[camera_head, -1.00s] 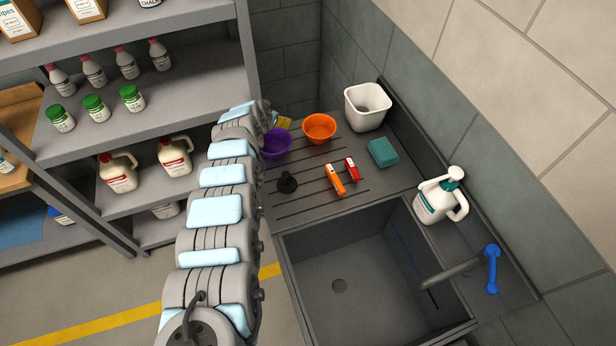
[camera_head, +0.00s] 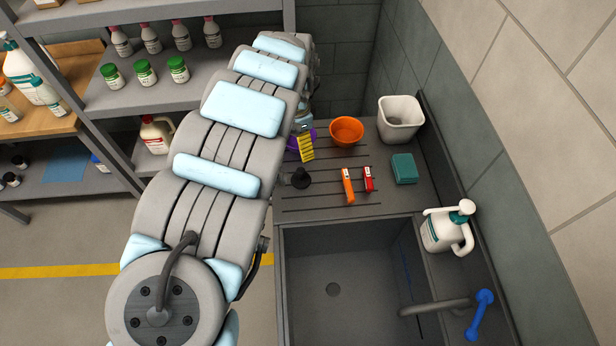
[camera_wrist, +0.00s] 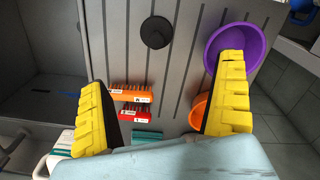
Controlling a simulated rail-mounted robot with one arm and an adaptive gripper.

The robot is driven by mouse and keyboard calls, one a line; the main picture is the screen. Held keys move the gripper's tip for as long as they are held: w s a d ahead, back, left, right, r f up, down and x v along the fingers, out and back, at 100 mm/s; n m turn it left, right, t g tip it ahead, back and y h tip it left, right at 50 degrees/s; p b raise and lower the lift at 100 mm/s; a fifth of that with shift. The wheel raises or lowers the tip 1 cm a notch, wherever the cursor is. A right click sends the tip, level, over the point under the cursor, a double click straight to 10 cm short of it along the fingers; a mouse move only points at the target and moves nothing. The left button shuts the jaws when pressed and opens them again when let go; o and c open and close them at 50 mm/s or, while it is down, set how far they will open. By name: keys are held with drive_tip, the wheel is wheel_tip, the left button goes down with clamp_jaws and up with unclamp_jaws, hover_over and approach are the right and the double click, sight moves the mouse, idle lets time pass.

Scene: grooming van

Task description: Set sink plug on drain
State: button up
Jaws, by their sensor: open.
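The black sink plug (camera_head: 300,179) stands on the ribbed drainboard left of the orange brush. In the wrist view the plug (camera_wrist: 157,32) lies ahead of my gripper, between the lines of its two fingers. My gripper (camera_wrist: 165,95) is open and empty, with yellow ridged fingers wide apart. In the head view one yellow finger (camera_head: 306,148) shows near the purple bowl, behind the plug; the rest is hidden by my arm.
A purple bowl (camera_wrist: 240,40), an orange bowl (camera_head: 346,131), orange (camera_head: 347,186) and red (camera_head: 368,179) brushes, a teal sponge (camera_head: 404,168) and a white bin (camera_head: 400,118) share the drainboard. A pump jug (camera_head: 448,230) and blue-handled faucet (camera_head: 480,314) stand at the right. The basin is empty.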

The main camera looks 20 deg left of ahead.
wheel_tip(320, 180, down, 3)
drive_tip(key=b, duration=0.1)
hover_over(301, 179)
drive_tip(key=a, duration=0.1)
drive_tip(key=shift+w+f, duration=0.15)
drive_tip(key=shift+f, duration=1.25)
drive_tip(key=shift+w+f, duration=0.15)
drive_tip(key=shift+f, duration=1.3)
drive_tip(key=shift+w+f, duration=0.15)
drive_tip(key=shift+f, duration=1.25)
drive_tip(key=shift+d+f, duration=0.25)
drive_tip(key=shift+f, duration=0.8)
drive_tip(key=shift+d+f, duration=0.2)
drive_tip(key=shift+f, duration=0.85)
drive_tip(key=shift+s+a+f, duration=0.1)
drive_tip(key=shift+a+f, duration=0.05)
drive_tip(key=shift+f, duration=0.55)
drive_tip(key=c, duration=1.4)
drive_tip(key=shift+c, duration=0.3)
